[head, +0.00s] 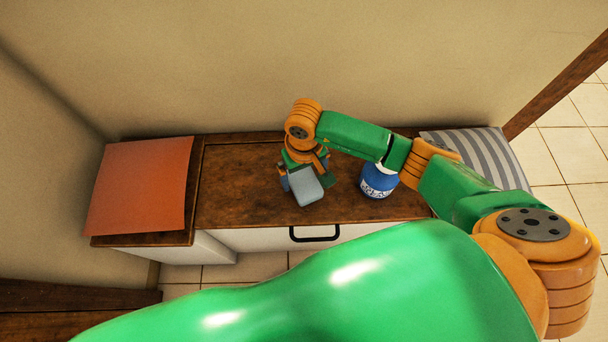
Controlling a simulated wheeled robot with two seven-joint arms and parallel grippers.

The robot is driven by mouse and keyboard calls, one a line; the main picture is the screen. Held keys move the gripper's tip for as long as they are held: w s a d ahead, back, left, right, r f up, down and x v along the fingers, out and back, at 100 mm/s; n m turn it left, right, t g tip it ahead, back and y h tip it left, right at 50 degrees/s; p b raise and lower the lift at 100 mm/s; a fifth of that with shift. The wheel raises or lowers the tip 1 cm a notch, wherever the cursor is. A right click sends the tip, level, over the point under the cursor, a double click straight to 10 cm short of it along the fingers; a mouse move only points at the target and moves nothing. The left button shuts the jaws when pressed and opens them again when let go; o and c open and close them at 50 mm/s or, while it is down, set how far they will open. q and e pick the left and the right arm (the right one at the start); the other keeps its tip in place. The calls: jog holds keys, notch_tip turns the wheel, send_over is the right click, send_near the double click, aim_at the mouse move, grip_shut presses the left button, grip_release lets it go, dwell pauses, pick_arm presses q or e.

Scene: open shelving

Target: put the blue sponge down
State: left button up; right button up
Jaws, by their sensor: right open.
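The blue sponge (306,187) shows as a pale grey-blue block over the brown wooden top (238,185) of the low cabinet, near its front edge. My right gripper (303,172) reaches down over the wooden top, with its fingers right at the sponge. Its jaws are open, one finger to the left of the sponge and the other behind it to the right. Whether the fingers still touch the sponge, and whether its underside rests flat on the wood, I cannot tell. My left gripper is not in view.
A blue and white jar (377,182) stands just right of the sponge, under my right arm. An orange-red sheet (140,187) lies on the left end, and a striped grey cushion (490,158) on the right. A black handle (314,238) is on the white front. Wood left of the sponge is clear.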

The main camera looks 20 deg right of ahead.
aim_at(304, 182)
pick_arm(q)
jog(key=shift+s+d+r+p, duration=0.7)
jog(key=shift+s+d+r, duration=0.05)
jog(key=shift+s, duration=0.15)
pick_arm(e)
notch_tip(304, 182, up, 11)
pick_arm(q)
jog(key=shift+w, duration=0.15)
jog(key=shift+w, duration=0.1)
pick_arm(e)
jog(key=shift+s+f, duration=0.1)
